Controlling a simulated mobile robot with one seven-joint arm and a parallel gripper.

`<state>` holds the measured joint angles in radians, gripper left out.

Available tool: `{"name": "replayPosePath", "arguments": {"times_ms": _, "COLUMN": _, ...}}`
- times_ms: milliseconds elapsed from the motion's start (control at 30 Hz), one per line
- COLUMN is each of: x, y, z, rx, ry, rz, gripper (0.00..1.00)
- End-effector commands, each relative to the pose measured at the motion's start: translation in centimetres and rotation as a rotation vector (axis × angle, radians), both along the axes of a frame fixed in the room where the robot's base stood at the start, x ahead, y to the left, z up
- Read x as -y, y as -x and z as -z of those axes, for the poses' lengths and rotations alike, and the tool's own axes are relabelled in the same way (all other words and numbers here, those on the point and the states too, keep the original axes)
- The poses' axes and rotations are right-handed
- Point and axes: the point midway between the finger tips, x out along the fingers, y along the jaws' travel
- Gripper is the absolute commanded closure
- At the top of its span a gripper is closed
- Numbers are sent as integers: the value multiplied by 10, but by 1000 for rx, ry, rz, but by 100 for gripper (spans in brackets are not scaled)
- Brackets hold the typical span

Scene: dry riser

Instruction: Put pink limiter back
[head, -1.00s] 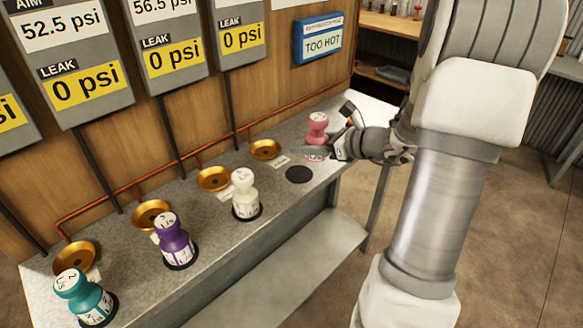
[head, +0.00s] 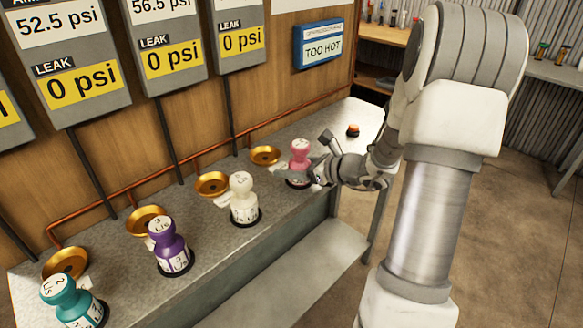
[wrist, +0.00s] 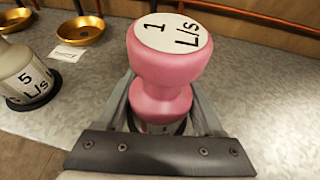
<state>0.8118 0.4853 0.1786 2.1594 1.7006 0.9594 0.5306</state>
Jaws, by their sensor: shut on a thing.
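The pink limiter (head: 299,154) stands upright in my gripper (head: 306,174) at the right end of the grey bench. In the wrist view the pink limiter (wrist: 168,62) shows a white top marked "1 L/s", with a finger on each side of its narrow body. A round black pad (head: 294,184) is directly below it, mostly hidden by the limiter and gripper. I cannot tell whether the limiter's base touches the pad. A brass cup (head: 264,155) sits behind it to the left, apparently empty.
White (head: 242,197), purple (head: 168,246) and teal (head: 69,301) limiters stand along the bench to the left, each with a brass cup behind. A small orange-and-black object (head: 353,130) sits at the bench's right end. A copper pipe (head: 230,146) runs along the back.

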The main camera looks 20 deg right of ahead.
Motion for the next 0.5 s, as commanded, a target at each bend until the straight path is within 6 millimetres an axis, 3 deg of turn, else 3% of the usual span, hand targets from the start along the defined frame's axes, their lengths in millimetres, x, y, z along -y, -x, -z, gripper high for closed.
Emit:
{"name": "replayPosePath", "arguments": {"times_ms": 33, "x": 0, "y": 0, "z": 3, "rx": 1, "ry": 0, "rz": 0, "gripper": 100}}
{"name": "replayPosePath", "arguments": {"times_ms": 67, "x": 0, "y": 0, "z": 3, "rx": 0, "ry": 0, "rz": 0, "gripper": 28}}
{"name": "replayPosePath", "arguments": {"times_ms": 100, "x": 0, "y": 0, "z": 2, "rx": 0, "ry": 0, "rz": 0, "gripper": 21}}
{"name": "replayPosePath", "arguments": {"times_ms": 200, "x": 0, "y": 0, "z": 2, "rx": 0, "ry": 0, "rz": 0, "gripper": 3}}
{"name": "replayPosePath", "arguments": {"times_ms": 500, "x": 0, "y": 0, "z": 1, "rx": 0, "ry": 0, "rz": 0, "gripper": 2}}
